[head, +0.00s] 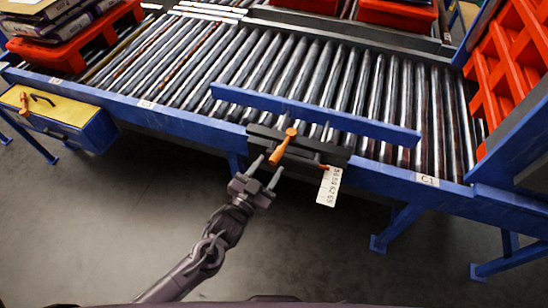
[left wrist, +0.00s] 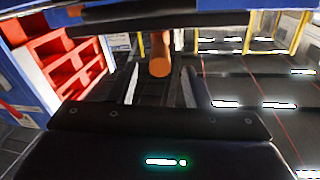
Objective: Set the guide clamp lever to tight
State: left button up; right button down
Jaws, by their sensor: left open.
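The guide clamp lever is an orange handle (head: 283,147) on a dark clamp block (head: 325,156) at the conveyor's front edge. It slants down and left from its pivot. My left gripper (head: 269,165) is open just below and in front of the lever's lower end, one finger to each side of its line. In the left wrist view the orange lever (left wrist: 160,66) shows end-on between the two fingers, with visible gaps on both sides. I cannot tell whether its end is within the fingers. A blue guide rail (head: 315,113) runs behind the clamp. My right gripper is not in view.
A pale numbered tag (head: 329,186) hangs right of the clamp. The roller conveyor (head: 200,55) fills the back. A yellow-topped box (head: 60,110) with an orange handle stands left. The floor in front is clear.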

aim_at(284, 145)
pick_arm(q)
jog(key=x, duration=0.5)
jog(key=shift+w+d, duration=0.15)
jog(key=shift+w, duration=0.05)
grip_shut()
